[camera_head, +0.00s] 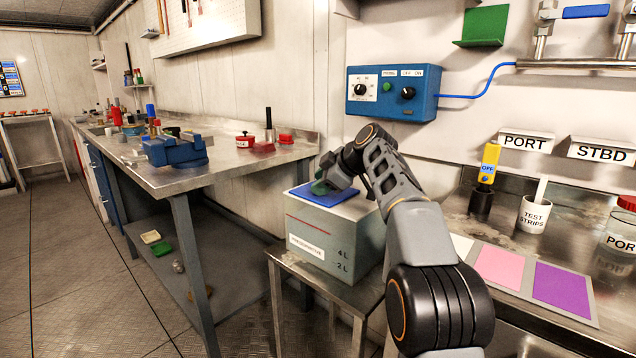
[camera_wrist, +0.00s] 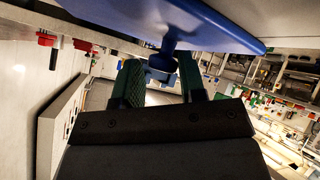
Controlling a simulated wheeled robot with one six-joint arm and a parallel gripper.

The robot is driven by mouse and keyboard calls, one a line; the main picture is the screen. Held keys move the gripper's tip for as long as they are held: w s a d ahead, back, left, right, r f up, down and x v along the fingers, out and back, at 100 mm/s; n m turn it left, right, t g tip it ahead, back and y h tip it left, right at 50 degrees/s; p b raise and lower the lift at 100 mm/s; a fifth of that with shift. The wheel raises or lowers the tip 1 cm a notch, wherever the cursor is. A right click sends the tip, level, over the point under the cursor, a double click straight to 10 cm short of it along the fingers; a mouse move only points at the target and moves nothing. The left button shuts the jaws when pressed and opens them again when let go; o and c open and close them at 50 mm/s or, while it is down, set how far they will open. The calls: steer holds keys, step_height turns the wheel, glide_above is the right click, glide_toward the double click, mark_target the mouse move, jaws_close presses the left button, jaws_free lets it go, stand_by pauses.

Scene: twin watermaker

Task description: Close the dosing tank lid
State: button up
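The dosing tank (camera_head: 338,240) is a grey box with a label and 4 L and 2 L marks, on a small metal stand. Its blue lid (camera_head: 341,196) lies at the tank's top, with pale rim showing on the near and right sides; I cannot tell whether it is seated. My gripper (camera_head: 321,187) is at the lid. In the wrist view, my gripper's green fingers (camera_wrist: 163,78) stand on both sides of the lid's blue knob (camera_wrist: 161,66) and appear to touch it. The blue lid (camera_wrist: 215,30) fills the top of that view. The tank's opening is hidden.
A workbench (camera_head: 225,178) with a blue vise (camera_head: 175,150) stands left of the tank. On the right, a metal counter holds a test strips cup (camera_head: 533,215) and coloured cards (camera_head: 497,266). A blue control box (camera_head: 393,93) hangs on the wall behind.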

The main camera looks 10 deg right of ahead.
steer(key=shift+d+f, duration=0.15)
steer(key=shift+f, duration=0.15)
steer(key=shift+s+d+r, duration=0.2)
steer(key=shift+s+r, duration=0.05)
steer(key=shift+r, duration=0.15)
steer(key=p+v, duration=0.3)
steer(key=v, duration=1)
steer(key=shift+a+r+p, duration=0.1)
steer(key=shift+r+p, duration=0.1)
steer(key=shift+p, duration=0.2)
